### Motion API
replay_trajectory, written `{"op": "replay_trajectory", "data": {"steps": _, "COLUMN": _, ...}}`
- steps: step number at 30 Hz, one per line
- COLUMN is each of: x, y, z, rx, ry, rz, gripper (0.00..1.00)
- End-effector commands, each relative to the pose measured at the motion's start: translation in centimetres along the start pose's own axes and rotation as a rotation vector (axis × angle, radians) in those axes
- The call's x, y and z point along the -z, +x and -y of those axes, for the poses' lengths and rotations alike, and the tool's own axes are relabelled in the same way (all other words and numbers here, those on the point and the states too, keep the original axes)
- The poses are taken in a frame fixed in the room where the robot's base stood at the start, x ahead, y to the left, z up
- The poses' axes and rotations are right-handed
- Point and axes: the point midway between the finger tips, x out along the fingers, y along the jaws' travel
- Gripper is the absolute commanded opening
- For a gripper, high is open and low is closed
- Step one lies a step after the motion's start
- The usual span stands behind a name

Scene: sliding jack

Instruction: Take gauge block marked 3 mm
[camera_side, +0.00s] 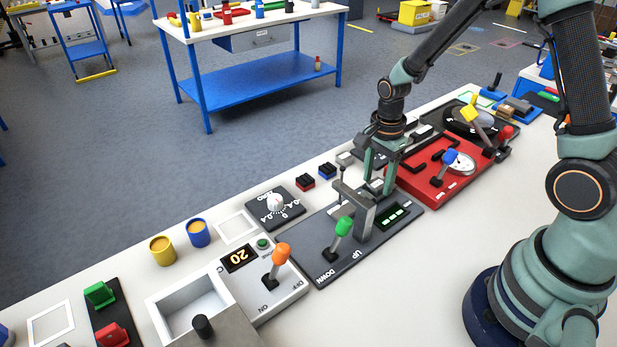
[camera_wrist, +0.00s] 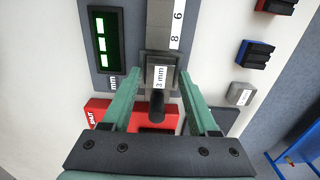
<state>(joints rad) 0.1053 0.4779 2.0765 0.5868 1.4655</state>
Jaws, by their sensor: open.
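The gauge block marked 3 mm (camera_wrist: 160,78) is grey with a white label and shows in the middle of the wrist view. A dark round knob stands in front of the label. My gripper (camera_wrist: 160,86) is open, with one green finger on each side of the block and a gap visible on both sides. In the side view my gripper (camera_side: 377,187) points down over the rear of the dark jack panel (camera_side: 325,262), around a small light block. The fingers and the jack's column partly hide the block there.
The jack has a green-handled lever (camera_side: 343,227) and a green-lit display (camera_side: 393,216). A red panel (camera_side: 420,192) with a blue lever lies to the right. Another grey block (camera_wrist: 240,94) rests beside the jack. Small black-topped red and blue pieces (camera_side: 306,182) stand behind.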

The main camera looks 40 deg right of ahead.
Motion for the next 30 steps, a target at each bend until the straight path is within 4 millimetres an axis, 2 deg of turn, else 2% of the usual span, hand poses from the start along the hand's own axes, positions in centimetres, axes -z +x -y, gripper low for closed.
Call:
{"op": "replay_trajectory", "data": {"steps": 1, "x": 0.0, "y": 0.0, "z": 0.0, "rx": 0.000, "ry": 0.000, "rz": 0.000, "gripper": 0.60}}
{"op": "replay_trajectory", "data": {"steps": 3, "x": 0.0, "y": 0.0, "z": 0.0, "rx": 0.000, "ry": 0.000, "rz": 0.000, "gripper": 0.33}}
{"op": "replay_trajectory", "data": {"steps": 6, "x": 0.0, "y": 0.0, "z": 0.0, "rx": 0.000, "ry": 0.000, "rz": 0.000, "gripper": 0.00}}
{"op": "replay_trajectory", "data": {"steps": 13, "x": 0.0, "y": -0.4, "z": 0.1, "rx": 0.002, "ry": 0.000, "rz": 0.000, "gripper": 0.00}}
{"op": "replay_trajectory", "data": {"steps": 30, "x": 0.0, "y": -3.5, "z": 0.1, "rx": 0.002, "ry": 0.000, "rz": 0.000, "gripper": 0.00}}
